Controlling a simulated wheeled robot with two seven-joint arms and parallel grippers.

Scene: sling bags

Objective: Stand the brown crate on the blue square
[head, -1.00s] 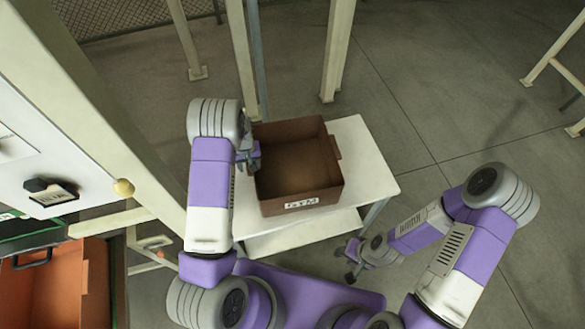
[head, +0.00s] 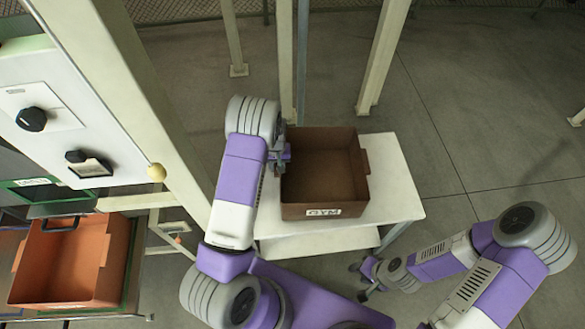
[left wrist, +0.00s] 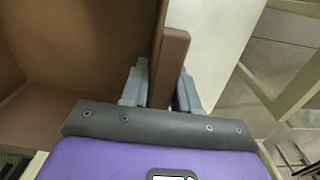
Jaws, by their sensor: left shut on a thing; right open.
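The brown crate (head: 357,203) stands upright on a white table in the head view, open at the top and empty, with a GYM label on its near wall. My left gripper (head: 282,158) is at its left side. In the left wrist view the left gripper (left wrist: 160,90) has one finger on each side of a brown upright part of the crate (left wrist: 170,55). My right gripper (head: 366,278) is open and empty, low beside the table's near right, apart from the crate. I cannot make out a blue square in either view.
The white table (head: 395,185) has bare top to the crate's right. An orange crate (head: 90,265) sits at the left on a green-edged surface. Floor at right is clear.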

